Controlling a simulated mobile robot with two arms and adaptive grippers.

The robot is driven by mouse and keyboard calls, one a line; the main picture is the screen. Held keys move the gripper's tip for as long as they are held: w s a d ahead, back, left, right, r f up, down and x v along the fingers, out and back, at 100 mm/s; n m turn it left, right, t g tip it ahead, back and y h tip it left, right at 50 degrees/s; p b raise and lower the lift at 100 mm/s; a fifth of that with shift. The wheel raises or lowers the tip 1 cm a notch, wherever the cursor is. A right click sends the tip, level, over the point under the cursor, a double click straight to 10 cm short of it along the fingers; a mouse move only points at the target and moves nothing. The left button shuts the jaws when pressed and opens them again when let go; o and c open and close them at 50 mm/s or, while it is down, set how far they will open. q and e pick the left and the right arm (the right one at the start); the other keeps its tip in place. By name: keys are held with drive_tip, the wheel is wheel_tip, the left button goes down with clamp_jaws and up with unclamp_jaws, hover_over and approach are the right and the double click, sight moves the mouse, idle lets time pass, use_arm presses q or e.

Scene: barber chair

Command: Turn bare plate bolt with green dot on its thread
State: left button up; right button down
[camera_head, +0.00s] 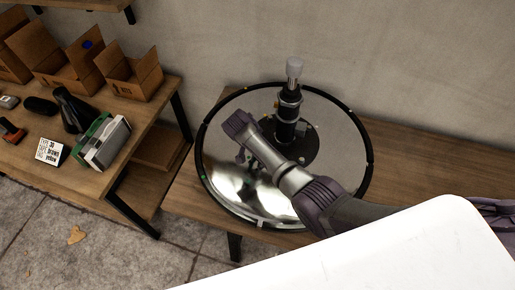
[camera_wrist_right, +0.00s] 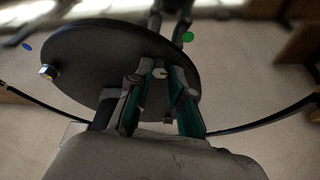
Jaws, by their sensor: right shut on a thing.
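A dark round plate (camera_wrist_right: 100,48) fills the upper middle of the right wrist view. My right gripper (camera_wrist_right: 160,78) is at its near edge, with its two green-sided fingers shut on a small bolt (camera_wrist_right: 161,72). The fingers hide most of this bolt, and I cannot see its thread. A green dot (camera_wrist_right: 187,37) shows just beyond the gripped bolt. Another bolt (camera_wrist_right: 46,71) at the plate's left edge is free, with a blue dot (camera_wrist_right: 27,47) beyond it. In the head view my right gripper (camera_head: 242,156) points down over the shiny round base. My left gripper is not in view.
The shiny round base (camera_head: 335,165) has a black rim and a dark upright post (camera_head: 288,118), close behind my right wrist. It sits on a wooden bench (camera_head: 430,172) by the wall. A table (camera_head: 150,125) at left holds open cardboard boxes (camera_head: 75,70) and small items.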

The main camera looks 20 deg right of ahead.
drive_tip(key=shift+m, duration=0.4)
drive_tip(key=c, duration=1.1)
unclamp_jaws()
drive_tip(key=shift+o, duration=0.2)
drive_tip(key=shift+r, duration=0.1)
drive_tip(key=v, duration=1.1)
drive_tip(key=shift+a+r, duration=0.3)
drive_tip(key=shift+r, duration=0.05)
drive_tip(key=shift+f, duration=0.1)
